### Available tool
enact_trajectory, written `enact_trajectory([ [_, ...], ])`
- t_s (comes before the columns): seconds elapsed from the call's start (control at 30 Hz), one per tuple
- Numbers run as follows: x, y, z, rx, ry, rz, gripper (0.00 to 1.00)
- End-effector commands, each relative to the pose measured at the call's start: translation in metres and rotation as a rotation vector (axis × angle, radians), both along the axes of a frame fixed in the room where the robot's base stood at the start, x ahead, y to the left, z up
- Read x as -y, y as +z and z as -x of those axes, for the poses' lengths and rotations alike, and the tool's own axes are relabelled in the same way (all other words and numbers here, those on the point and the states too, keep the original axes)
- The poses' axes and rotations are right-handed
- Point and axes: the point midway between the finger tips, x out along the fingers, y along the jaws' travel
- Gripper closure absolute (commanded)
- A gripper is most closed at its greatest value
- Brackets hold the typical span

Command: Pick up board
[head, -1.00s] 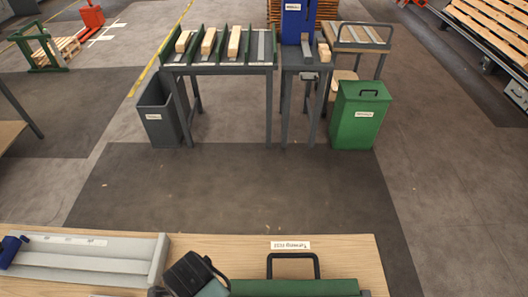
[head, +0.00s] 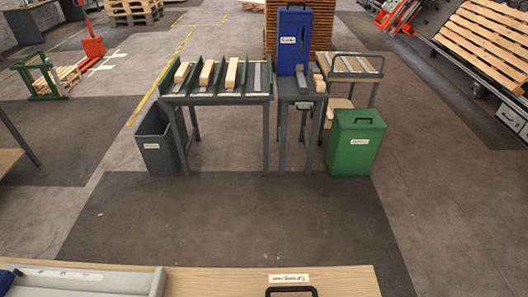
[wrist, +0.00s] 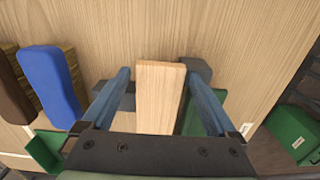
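A pale wooden board (wrist: 158,98) shows in the wrist view, lengthwise between the two blue fingers of my gripper (wrist: 158,75). The fingers stand apart on either side of it, with a gap at the left finger; the right fingertip looks very close to its edge. The near end of the board is hidden by the gripper body. In the head view my gripper is out of sight. Three pale wooden pieces lie in the slots of the green and grey rack there: left (head: 182,73), middle (head: 206,73) and right (head: 231,72).
A wooden table (head: 215,282) with a "Turning rest" label (head: 289,278) lies in front. Behind clear floor stand a dark bin (head: 155,146), a green bin (head: 354,145) and a tall blue unit (head: 291,35). A blue piece (wrist: 50,85) is left in the wrist view.

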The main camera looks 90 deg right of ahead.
Motion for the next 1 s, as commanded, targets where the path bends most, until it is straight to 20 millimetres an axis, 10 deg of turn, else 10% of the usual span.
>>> enact_trajectory([
  [0.5,0.000,0.001,0.000,0.000,0.000,0.001,1.00],
  [1.0,0.001,0.041,-0.002,0.005,0.001,0.005,1.00],
])
